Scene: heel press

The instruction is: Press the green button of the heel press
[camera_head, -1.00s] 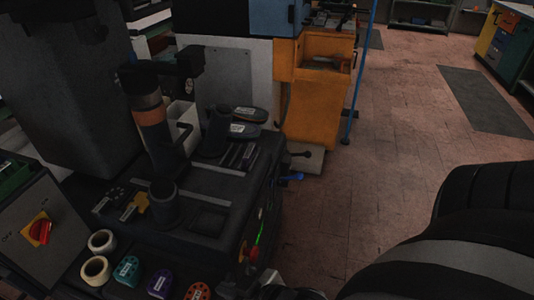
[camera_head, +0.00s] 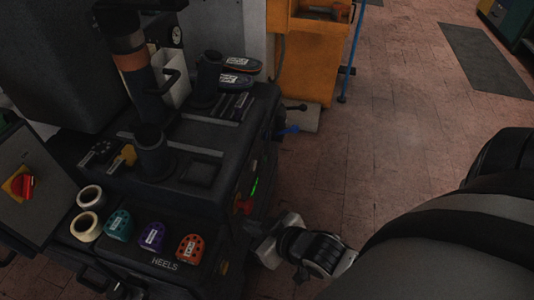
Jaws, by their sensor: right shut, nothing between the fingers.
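The heel press (camera_head: 200,172) is a dark machine at the left of the head view. Its side panel faces right and is seen at a steep angle. The green button (camera_head: 253,188) shows as a thin bright green sliver on that panel, with a red button (camera_head: 243,206) just below it. My right gripper (camera_head: 262,240) is shut and empty, beside the panel's lower front part, below and slightly right of the two buttons. It appears apart from the green button; its exact gap to the panel is hard to tell. My left gripper is not in view.
Tape rolls (camera_head: 88,212) and coloured heel pieces (camera_head: 152,236) lie on the press's front shelf. A grey box with a red switch (camera_head: 22,185) stands at left. An orange cabinet (camera_head: 308,60) stands behind. The tiled floor (camera_head: 390,130) to the right is clear.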

